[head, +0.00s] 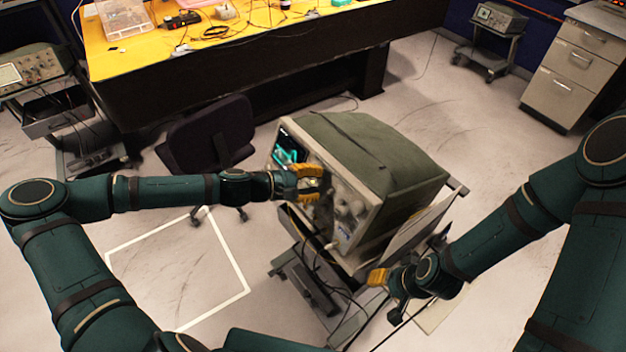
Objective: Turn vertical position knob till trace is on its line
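An oscilloscope (362,158) with a grey-green top stands on a cart, its front panel facing left. Its lit screen (290,148) shows a teal glow; the trace and its line are too small to tell apart. My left gripper (318,183), with yellow fingers, is at the front panel just below and right of the screen. The fingers cover part of the panel, so the vertical position knob and any grip on it are hidden. Other knobs (346,207) show to the right of the fingers. My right gripper (378,277) is low beside the cart, away from the panel; its finger opening is unclear.
Cables hang below the panel around the cart (310,290). A dark chair (207,135) stands behind my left forearm. A yellow-topped bench (190,40) runs along the back. A white square (240,270) marks clear floor at left.

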